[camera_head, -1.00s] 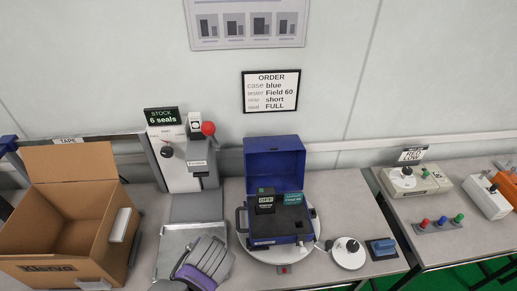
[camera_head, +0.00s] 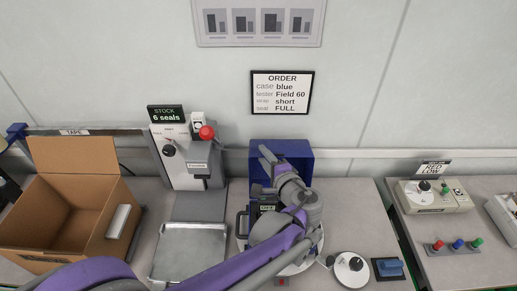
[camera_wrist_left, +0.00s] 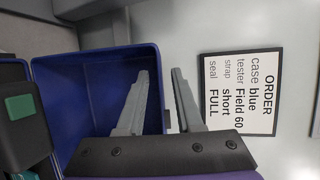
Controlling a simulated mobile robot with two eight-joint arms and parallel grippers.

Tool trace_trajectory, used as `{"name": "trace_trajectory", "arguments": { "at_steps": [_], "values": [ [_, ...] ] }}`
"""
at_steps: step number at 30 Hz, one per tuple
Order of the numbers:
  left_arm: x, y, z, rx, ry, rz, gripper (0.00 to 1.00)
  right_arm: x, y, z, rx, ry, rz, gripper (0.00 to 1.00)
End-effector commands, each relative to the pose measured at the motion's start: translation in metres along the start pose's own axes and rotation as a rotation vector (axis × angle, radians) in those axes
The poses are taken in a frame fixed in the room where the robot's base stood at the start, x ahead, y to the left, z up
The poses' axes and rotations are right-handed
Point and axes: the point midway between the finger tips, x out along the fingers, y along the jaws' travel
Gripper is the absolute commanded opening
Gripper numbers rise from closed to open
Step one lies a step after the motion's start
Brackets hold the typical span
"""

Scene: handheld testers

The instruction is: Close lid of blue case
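The blue case lid (camera_head: 298,158) stands upright and open at the back of the case, partly hidden by my left arm. The case body is largely covered by that arm; a black tester with a small display (camera_head: 267,206) shows in it. My left gripper (camera_head: 270,155) is in front of the lid, near its upper edge. In the left wrist view its fingers (camera_wrist_left: 160,72) are apart with nothing clamped. One finger overlaps the inside of the lid (camera_wrist_left: 88,95); the other lies past the lid's edge, against the wall. Contact cannot be told. My right gripper is out of view.
A white dial unit (camera_head: 350,268) and a blue block on a dark base (camera_head: 389,268) are right of the case. A metal tray (camera_head: 190,252), a seal machine with red knob (camera_head: 206,132) and a cardboard box (camera_head: 95,225) are left. The order sign (camera_head: 282,92) hangs behind.

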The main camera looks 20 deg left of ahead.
Motion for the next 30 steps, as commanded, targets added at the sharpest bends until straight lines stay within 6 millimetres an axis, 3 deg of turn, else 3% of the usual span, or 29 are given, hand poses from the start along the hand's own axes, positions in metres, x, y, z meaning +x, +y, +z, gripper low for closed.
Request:
{"name": "trace_trajectory", "arguments": {
  "at_steps": [3, 9, 20, 26, 30],
  "values": [
    [0.022, 0.000, 0.001, 0.000, -0.004, 0.000, 0.35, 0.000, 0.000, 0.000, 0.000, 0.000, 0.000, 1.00],
    [0.043, 0.000, 0.000, 0.000, -0.001, 0.001, 0.35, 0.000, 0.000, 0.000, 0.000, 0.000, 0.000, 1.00],
    [0.048, 0.000, 0.000, 0.000, 0.000, 0.001, 0.35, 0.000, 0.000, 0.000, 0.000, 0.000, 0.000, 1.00],
    [0.048, 0.000, 0.000, 0.000, 0.000, 0.001, 0.00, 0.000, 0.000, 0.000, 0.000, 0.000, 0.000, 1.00],
    [0.048, 0.000, 0.000, 0.000, 0.000, 0.001, 0.00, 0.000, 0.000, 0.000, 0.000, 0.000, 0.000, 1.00]
  ]
}}
